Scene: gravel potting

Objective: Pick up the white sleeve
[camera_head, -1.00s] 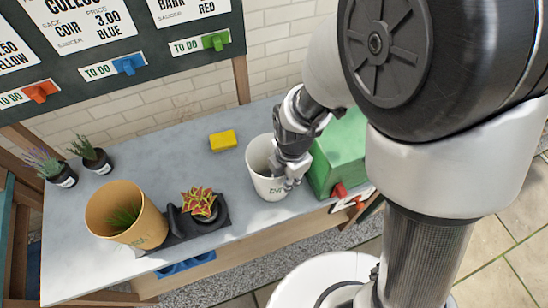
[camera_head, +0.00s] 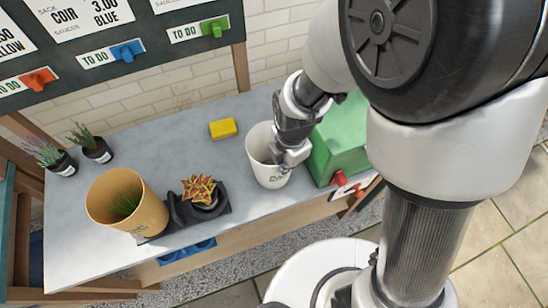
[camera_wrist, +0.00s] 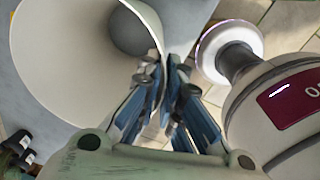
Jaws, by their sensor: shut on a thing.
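The white sleeve (camera_head: 262,150) is an open-topped, tapered white pot cover with dark print on its side. It stands at the right part of the grey bench in the head view. My gripper (camera_head: 290,155) is at its right rim and shut on its wall. In the wrist view the sleeve (camera_wrist: 75,60) fills the upper left, with its open mouth towards the camera. The blue-grey fingers of my gripper (camera_wrist: 165,100) close on its edge. The sleeve looks upright; I cannot tell whether its base touches the bench.
A green box (camera_head: 340,140) with a red tap stands close to the right of the sleeve. A yellow block (camera_head: 223,129) lies behind it. A tan sleeve (camera_head: 127,203) and a red-green plant in a black holder (camera_head: 183,222) stand left. Small potted plants (camera_head: 92,148) stand far left.

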